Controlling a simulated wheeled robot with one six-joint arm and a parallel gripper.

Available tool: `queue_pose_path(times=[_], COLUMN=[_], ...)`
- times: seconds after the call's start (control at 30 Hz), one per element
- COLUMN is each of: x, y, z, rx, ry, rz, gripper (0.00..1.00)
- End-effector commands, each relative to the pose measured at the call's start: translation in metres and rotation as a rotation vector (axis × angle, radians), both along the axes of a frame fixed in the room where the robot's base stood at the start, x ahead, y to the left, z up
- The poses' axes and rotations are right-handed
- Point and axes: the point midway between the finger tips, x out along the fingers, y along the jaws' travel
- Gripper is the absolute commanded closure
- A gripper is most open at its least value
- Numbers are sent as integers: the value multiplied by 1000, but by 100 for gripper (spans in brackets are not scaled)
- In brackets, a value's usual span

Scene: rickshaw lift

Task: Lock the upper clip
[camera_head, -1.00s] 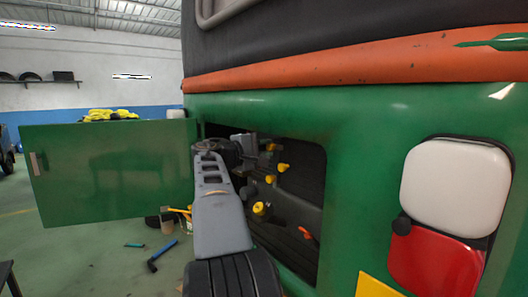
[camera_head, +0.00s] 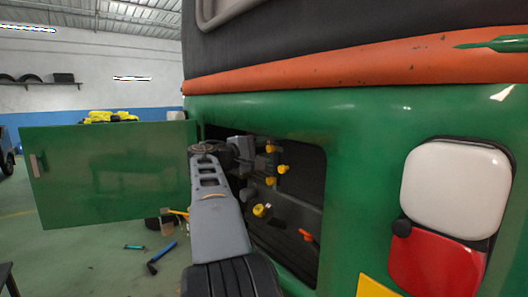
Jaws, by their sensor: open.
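My grey arm reaches into the open compartment in the green rear body of the rickshaw. My gripper (camera_head: 246,150), dark grey, is at the compartment's upper left, partly hidden by my own wrist. It is open, and I see nothing held in it. It is close to the topmost yellow part (camera_head: 271,147) inside; whether they touch I cannot tell. Another yellow part (camera_head: 283,169) sits just below and to the right. I cannot make out the upper clip for sure; it is too small or hidden behind my wrist.
The green door (camera_head: 105,172) stands open on the left, its edge close to my arm. The compartment's right edge (camera_head: 325,195) bounds the opening. Lower inside are a yellow cap (camera_head: 261,210) and an orange handle (camera_head: 306,235). Blue tools (camera_head: 161,257) lie on the floor.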

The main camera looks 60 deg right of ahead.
Motion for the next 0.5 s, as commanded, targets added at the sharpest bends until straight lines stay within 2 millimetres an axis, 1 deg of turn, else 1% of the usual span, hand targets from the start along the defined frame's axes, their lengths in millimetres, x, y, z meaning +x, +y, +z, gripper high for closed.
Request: queue_pose_path(times=[0.3, 0.5], x=[21, 32], y=[60, 94], z=[0, 0], rx=[0, 1], ry=[-1, 0], rz=[5, 3], gripper=[47, 47])
